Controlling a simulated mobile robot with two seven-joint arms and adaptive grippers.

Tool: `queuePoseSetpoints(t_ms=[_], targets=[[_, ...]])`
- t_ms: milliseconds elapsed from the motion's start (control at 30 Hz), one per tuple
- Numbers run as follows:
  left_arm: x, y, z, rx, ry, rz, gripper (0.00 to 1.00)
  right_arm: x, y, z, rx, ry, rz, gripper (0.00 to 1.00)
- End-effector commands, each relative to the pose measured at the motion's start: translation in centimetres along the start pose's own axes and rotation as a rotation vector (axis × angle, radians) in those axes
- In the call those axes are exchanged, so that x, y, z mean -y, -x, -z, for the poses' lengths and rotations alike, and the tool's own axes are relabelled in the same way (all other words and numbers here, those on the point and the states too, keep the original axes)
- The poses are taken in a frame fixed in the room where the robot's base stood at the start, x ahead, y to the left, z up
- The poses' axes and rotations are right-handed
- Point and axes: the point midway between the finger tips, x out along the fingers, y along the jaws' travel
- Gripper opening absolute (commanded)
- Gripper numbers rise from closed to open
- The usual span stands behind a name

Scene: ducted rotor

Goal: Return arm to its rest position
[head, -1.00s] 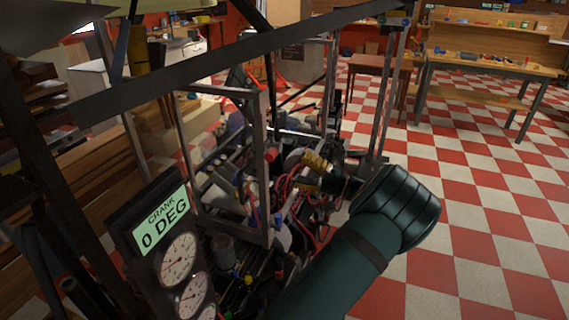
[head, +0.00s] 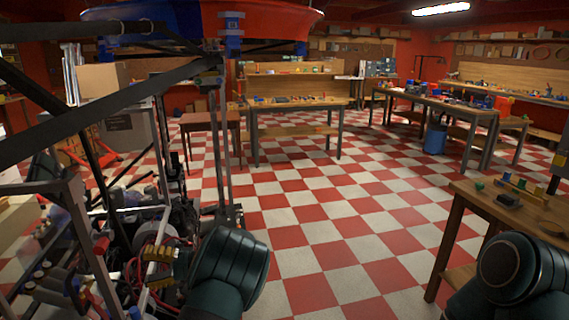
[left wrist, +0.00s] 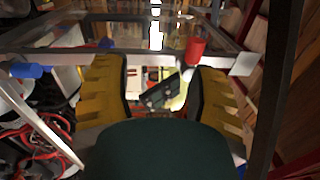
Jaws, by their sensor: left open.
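My left arm (head: 228,270) shows at the lower left of the head view, beside the rotor machine's metal frame (head: 212,150). My left gripper (head: 162,266) has yellow fingers and is among the machine's cables and parts. In the left wrist view, the left gripper (left wrist: 160,95) is open, with a finger on each side of a gap. A small dark block (left wrist: 160,92) shows in the gap, and I cannot tell how far beyond the fingers it is. A link of my right arm (head: 522,268) shows at the lower right; its gripper is out of view.
Red cables (head: 165,238) and frame bars surround the left gripper. A red cylinder (left wrist: 195,51) and a blue one (left wrist: 26,70) are near the fingers. A wooden table (head: 462,215) stands near my right arm. The checkered floor (head: 335,225) between is clear.

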Motion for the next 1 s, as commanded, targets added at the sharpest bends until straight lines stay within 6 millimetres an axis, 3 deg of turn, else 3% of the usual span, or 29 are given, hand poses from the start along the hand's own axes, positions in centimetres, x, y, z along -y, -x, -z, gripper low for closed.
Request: queuePoseSetpoints(t_ms=[133, 267, 400, 500, 633, 800, 1000], targets=[[-9.1, -1.5, -2.3, -0.018, -0.199, -0.282, 0.59, 0.0, 0.0, 0.0, 0.0, 0.0, 0.0, 0.0], [-17.4, -0.5, -5.9, -0.044, -0.352, -0.582, 0.59, 0.0, 0.0, 0.0, 0.0, 0.0, 0.0, 0.0], [-24.9, 2.9, -11.1, -0.077, -0.464, -0.93, 0.59, 0.0, 0.0, 0.0, 0.0, 0.0, 0.0, 0.0], [-28.7, 6.7, -15.2, -0.106, -0.497, -1.193, 0.59, 0.0, 0.0, 0.0, 0.0, 0.0, 0.0, 0.0], [-31.0, 12.2, -19.8, -0.145, -0.461, -1.504, 0.59, 0.0, 0.0, 0.0, 0.0, 0.0, 0.0, 0.0], [-30.6, 18.1, -23.8, -0.198, -0.304, -1.81, 0.59, 0.0, 0.0, 0.0, 0.0, 0.0, 0.0, 0.0], [-28.5, 20.9, -25.8, -0.249, -0.1, -1.964, 0.59, 0.0, 0.0, 0.0, 0.0, 0.0, 0.0, 0.0]])
